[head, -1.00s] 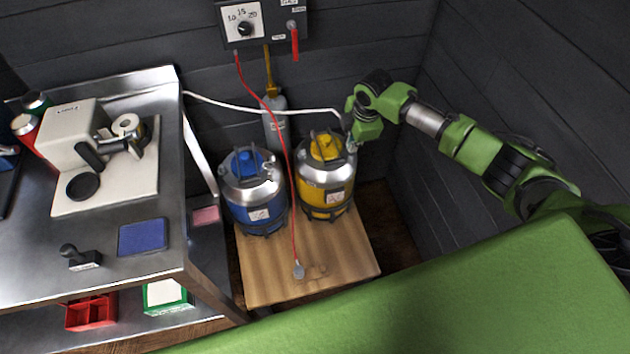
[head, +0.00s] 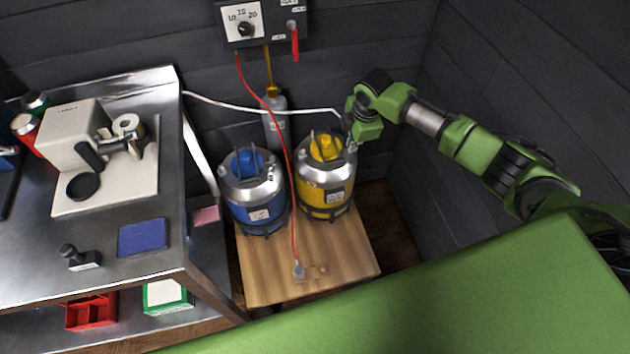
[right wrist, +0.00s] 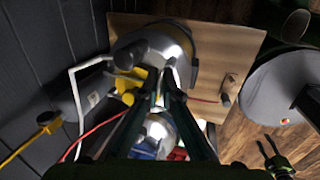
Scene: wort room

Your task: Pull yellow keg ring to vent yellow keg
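The yellow keg (head: 325,184), with a silver shoulder and dark handles, stands upright on a wooden board (head: 270,275). It also shows in the right wrist view (right wrist: 195,45), under the fingers. My right gripper (head: 351,142) is at the right side of the keg's top. In the right wrist view its two dark fingers (right wrist: 163,85) converge over the silver shoulder, with a narrow gap between the tips. The keg's ring is not clearly visible; the fingers and glare obscure that spot, so I cannot tell whether they grip it.
A blue keg (head: 256,200) stands close to the left of the yellow one. A red hose (head: 277,120) and a white hose (head: 240,107) run near the kegs. A steel table (head: 110,277) is at left. Dark walls are behind and right.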

